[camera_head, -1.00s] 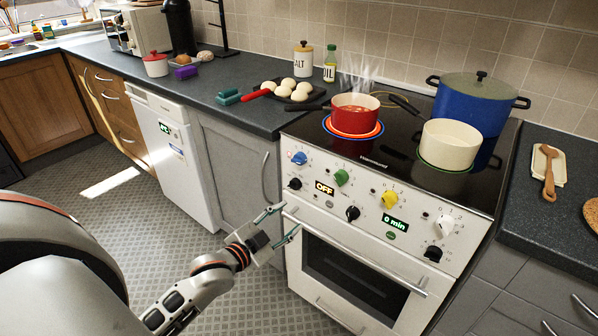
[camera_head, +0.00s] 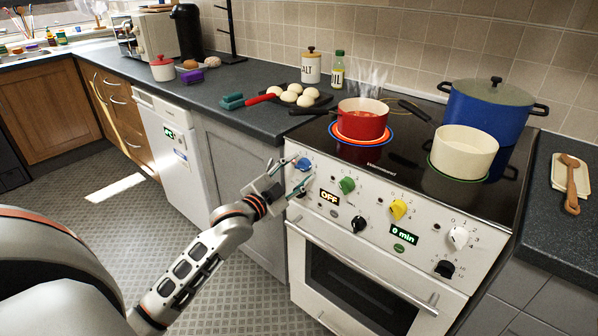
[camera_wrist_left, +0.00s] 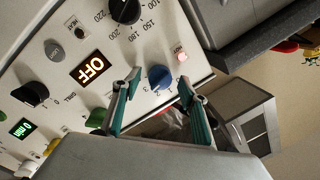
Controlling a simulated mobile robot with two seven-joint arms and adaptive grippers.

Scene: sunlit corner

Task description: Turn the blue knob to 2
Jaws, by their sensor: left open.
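The blue knob (camera_head: 303,163) is at the upper left end of the white cooker's control panel (camera_head: 375,232). My left gripper (camera_head: 288,177) is open and empty, just in front of the panel beside and slightly below the knob. In the left wrist view the blue knob (camera_wrist_left: 160,77) appears between the two teal fingertips (camera_wrist_left: 160,84), with no clear contact. Small digits show around the knob, but I cannot tell which one it points to. My right gripper is out of view.
Green (camera_head: 347,185) and yellow (camera_head: 398,209) knobs follow to the right. A red pan (camera_head: 362,124) stands on a glowing red ring, its handle pointing left. A cream pot (camera_head: 465,150) and a blue pot (camera_head: 490,105) also stand on the hob. The oven handle (camera_head: 360,268) runs below the panel.

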